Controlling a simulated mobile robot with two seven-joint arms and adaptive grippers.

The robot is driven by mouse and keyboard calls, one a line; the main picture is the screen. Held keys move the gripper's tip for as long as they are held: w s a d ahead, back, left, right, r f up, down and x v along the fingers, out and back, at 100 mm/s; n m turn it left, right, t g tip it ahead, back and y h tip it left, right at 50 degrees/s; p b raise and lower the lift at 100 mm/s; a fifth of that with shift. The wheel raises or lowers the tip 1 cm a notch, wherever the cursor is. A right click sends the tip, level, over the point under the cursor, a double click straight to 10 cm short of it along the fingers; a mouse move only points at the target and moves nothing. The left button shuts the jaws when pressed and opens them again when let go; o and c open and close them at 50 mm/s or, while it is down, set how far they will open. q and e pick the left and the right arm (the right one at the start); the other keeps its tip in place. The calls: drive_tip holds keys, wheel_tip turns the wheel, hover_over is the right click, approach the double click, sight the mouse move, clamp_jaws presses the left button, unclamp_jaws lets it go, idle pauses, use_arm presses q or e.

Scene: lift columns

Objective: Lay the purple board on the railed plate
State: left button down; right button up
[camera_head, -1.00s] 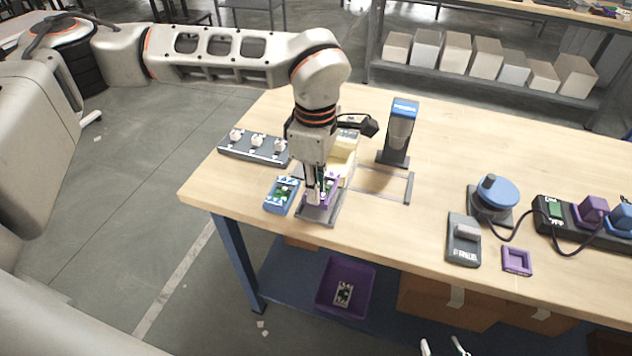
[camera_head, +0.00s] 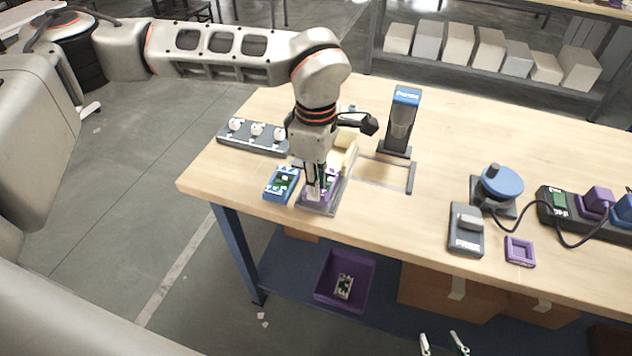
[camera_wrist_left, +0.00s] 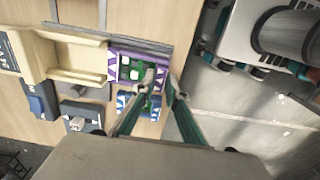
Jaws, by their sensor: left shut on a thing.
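The purple board (camera_wrist_left: 128,68), with green and white parts, is in my left gripper; it also shows in the head view (camera_head: 331,184). My left gripper (camera_head: 316,196) points down and is shut on the board's near edge; its fingers (camera_wrist_left: 158,82) show in the wrist view. The railed grey plate (camera_head: 322,209) is directly under the board, mostly covered by board and fingers. I cannot tell whether the board touches it. My right gripper (camera_head: 443,343) shows only as two separated white fingertips at the bottom edge, open and empty.
A blue board (camera_head: 281,184) lies just left of the plate. A cream holder (camera_head: 346,150) stands behind it. A dark strip with white knobs (camera_head: 252,138) is at the back left. A scanner-like device on a stand (camera_head: 401,120) is right. A purple bin (camera_head: 360,290) sits below.

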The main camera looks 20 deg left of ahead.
use_arm(q)
drive_tip(key=shift+f, duration=0.5)
idle(1.2)
drive_tip(key=c, duration=1.5)
unclamp_jaws()
drive_tip(key=shift+r+p, duration=1.7)
drive_tip(key=shift+r, duration=1.35)
drive_tip(key=shift+f, duration=0.1)
